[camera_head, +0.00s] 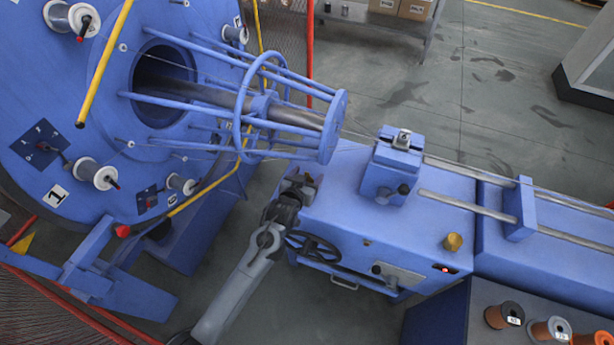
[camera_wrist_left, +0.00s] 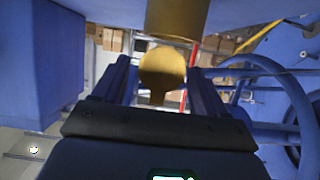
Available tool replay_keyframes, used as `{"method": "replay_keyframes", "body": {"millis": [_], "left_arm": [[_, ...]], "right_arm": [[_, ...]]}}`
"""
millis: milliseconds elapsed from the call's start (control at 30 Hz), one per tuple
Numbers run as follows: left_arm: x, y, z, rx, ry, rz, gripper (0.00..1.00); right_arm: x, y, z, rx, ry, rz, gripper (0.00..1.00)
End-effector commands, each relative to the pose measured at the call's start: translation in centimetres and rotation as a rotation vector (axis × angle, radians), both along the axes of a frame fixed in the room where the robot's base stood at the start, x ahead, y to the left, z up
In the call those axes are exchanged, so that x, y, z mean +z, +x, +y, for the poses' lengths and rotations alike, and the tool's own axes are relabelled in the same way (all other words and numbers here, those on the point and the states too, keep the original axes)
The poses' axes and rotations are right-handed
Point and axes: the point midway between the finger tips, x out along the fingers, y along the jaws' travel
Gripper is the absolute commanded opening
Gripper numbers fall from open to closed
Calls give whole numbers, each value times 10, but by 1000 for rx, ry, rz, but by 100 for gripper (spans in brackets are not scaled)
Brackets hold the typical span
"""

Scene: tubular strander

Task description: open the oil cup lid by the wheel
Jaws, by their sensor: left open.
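My left gripper (camera_head: 303,182) is at the left end of the blue machine box, above the black handwheel (camera_head: 312,246). In the left wrist view its two dark fingers (camera_wrist_left: 160,88) are open. A round brass disc with a short tab, which looks like the oil cup lid (camera_wrist_left: 162,68), shows between them. A brass cylinder, which looks like the cup (camera_wrist_left: 178,18), is just above the disc in that picture. I cannot tell whether the fingers touch the disc, or how far the lid stands open. The head view does not clearly show this cup. My right gripper is not in view.
A second brass cup (camera_head: 453,242) stands on the box's right part. The blue strander disc (camera_head: 120,120) and its tubular cage (camera_head: 250,95) are close to my left arm. Wire spools (camera_head: 505,314) stand at the lower right. Open floor (camera_head: 500,80) lies behind.

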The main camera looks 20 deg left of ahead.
Motion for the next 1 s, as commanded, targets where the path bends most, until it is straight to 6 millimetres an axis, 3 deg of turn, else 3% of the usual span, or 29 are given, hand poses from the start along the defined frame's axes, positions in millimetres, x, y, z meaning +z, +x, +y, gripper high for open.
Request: {"method": "replay_keyframes", "body": {"millis": [267,700,1000], "left_arm": [[6,-12,0,-1,0,0,72],[33,-78,1,0,0,1,72],[42,-99,1,0,0,-1,72]], "right_arm": [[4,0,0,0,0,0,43],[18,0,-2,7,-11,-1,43],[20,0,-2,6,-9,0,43]]}}
